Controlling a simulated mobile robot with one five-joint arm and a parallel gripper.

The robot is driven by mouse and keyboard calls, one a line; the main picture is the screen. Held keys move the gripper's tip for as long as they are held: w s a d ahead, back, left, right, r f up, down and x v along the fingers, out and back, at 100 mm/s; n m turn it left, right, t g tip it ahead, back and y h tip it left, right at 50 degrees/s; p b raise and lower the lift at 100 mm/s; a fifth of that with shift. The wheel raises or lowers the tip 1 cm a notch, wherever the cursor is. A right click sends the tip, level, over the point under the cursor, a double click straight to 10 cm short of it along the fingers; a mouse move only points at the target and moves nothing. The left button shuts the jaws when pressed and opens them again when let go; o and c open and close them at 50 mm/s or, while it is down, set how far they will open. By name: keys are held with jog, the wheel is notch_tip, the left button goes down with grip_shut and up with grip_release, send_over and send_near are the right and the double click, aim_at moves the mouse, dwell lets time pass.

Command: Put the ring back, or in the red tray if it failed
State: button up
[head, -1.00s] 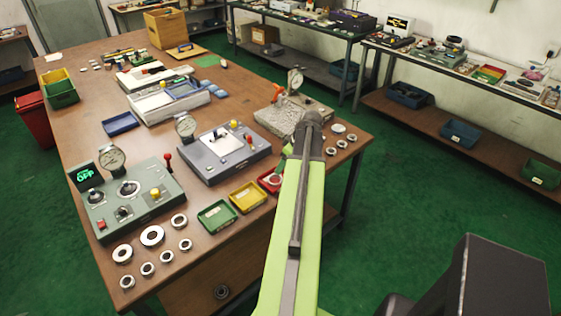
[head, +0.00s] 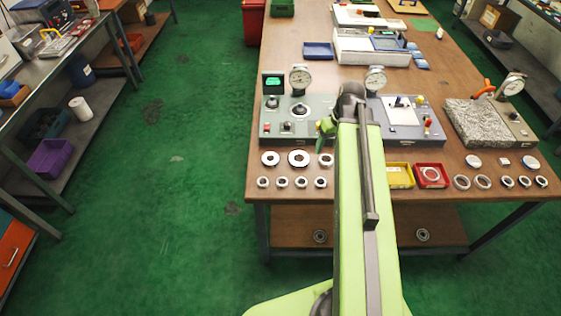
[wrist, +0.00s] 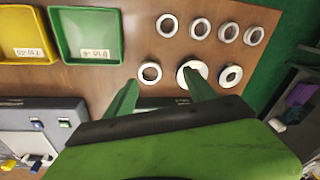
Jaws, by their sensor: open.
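My gripper (wrist: 160,92) is open and empty in the wrist view, with its two green fingers apart above the table. In the head view its end is mostly hidden by my arm. Several metal rings lie in two rows at the table's front: a ring (wrist: 150,72) close to the fingers, a larger ring (wrist: 191,70) partly behind the right finger, and a dark-centred ring (wrist: 231,76). The red tray (head: 431,184) holds one ring (head: 431,174). The yellow tray (head: 400,184) is left of it. The green tray (wrist: 85,35) shows in the wrist view.
A grey-green tester (head: 285,128) with a lit screen and dial stands behind the rings. A grey machine (head: 415,130) and a granite block with a gauge (head: 478,122) stand to the right. More rings (head: 483,182) lie right of the red tray. Green floor is clear at left.

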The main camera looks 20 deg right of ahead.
jog(key=a+g+h, duration=0.1)
jog(key=a, duration=2)
jog(key=shift+s+a, duration=0.2)
jog(key=shift+s, duration=0.15)
jog(key=shift+f, duration=0.1)
